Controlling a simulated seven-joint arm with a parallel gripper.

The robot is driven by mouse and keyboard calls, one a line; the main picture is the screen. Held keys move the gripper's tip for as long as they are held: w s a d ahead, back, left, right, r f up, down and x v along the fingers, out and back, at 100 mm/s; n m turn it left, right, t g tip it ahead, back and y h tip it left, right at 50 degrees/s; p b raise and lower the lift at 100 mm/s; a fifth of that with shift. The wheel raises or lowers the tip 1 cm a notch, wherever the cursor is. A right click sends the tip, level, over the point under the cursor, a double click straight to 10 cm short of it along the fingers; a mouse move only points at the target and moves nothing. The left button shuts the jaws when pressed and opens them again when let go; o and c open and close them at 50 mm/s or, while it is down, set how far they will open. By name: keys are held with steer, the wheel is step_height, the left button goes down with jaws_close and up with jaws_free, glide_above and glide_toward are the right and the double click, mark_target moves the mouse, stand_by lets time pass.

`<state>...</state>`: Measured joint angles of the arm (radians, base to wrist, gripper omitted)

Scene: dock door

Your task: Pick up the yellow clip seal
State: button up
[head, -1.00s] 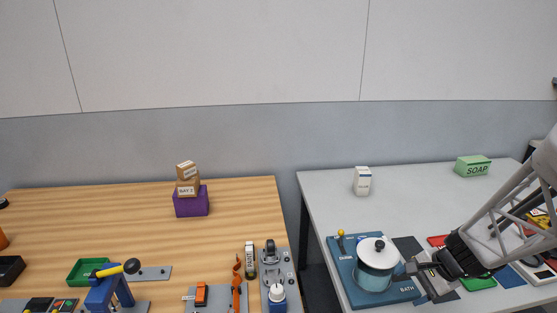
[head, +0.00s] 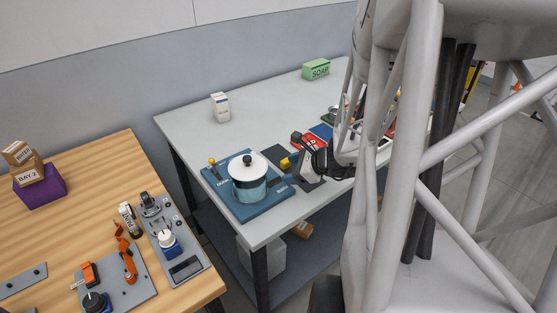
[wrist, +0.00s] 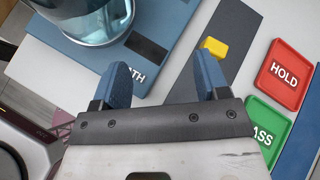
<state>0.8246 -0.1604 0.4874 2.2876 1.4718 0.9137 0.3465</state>
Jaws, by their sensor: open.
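The yellow clip seal (wrist: 215,46) is a small yellow block on a dark grey strip (wrist: 232,25) in the wrist view. In the head view a small yellow piece (head: 285,163) shows beside my gripper, right of the pot. My gripper (wrist: 163,77) is open, with its two blue fingers apart and nothing between them. The clip seal appears just beyond the tip of the right finger in the wrist view, off to the right of the gap. I cannot tell the height of the fingers above the table.
A pot (head: 248,180) stands on a blue BATH board (head: 272,209) left of my gripper. A red HOLD plate (wrist: 284,73) and a green PASS plate (wrist: 267,125) lie to the right. The back of the grey table (head: 265,105) is clear between a white carton (head: 220,107) and the SOAP box (head: 316,69).

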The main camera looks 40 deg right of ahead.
mark_target(288, 162)
steer(key=d+m+t, duration=0.1)
steer(key=m, duration=0.1)
steer(key=d+f+m+t+h, duration=0.1)
steer(key=w+d+m+t+h, duration=0.1)
steer(key=d+m, duration=0.1)
steer(key=shift+f+m, duration=0.3)
steer(key=shift+f, duration=0.05)
steer(key=shift+s+d+f+m+t+h, duration=0.1)
steer(key=shift+d+f+m+t+h, duration=0.1)
steer(key=shift+d+m+h, duration=0.2)
steer(key=shift+d+f+m+t+h, duration=0.1)
steer(key=shift+d+m+t+h, duration=0.15)
steer(key=shift+m, duration=0.25)
steer(key=shift+x, duration=1.25)
steer(key=shift+d, duration=0.1)
steer(key=shift+d+x, duration=0.15)
steer(key=shift+x, duration=1.15)
steer(key=shift+d+x, duration=0.1)
steer(key=shift+x, duration=1.25)
steer(key=shift+a+f, duration=0.1)
steer(key=shift+a, duration=0.05)
steer(key=c, duration=1)
